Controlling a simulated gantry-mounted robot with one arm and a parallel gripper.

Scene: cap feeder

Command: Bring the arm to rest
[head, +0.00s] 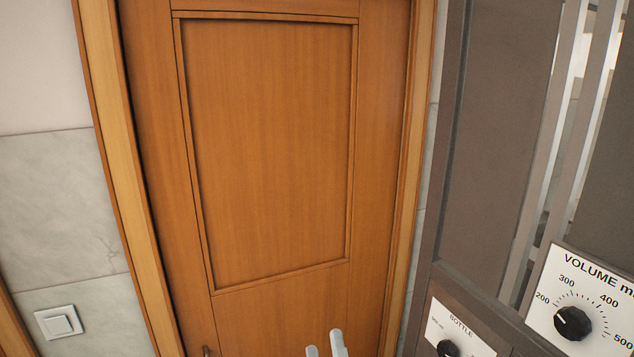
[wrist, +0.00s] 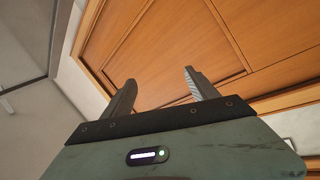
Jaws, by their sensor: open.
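My gripper (wrist: 160,92) is open and empty in the wrist view, its two dark fingers spread apart. The wooden door lies beyond them. In the head view only light-coloured tips of what may be my gripper or arm (head: 326,347) show at the bottom edge. The rest of my arm is hidden below that view. Nothing touches the fingers in the wrist view.
A closed wooden door (head: 275,150) fills the middle of the head view. A light switch (head: 58,322) is on the tiled wall at left. A dark machine (head: 495,130) stands at right, with a volume dial (head: 573,322) and a bottle dial (head: 448,348).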

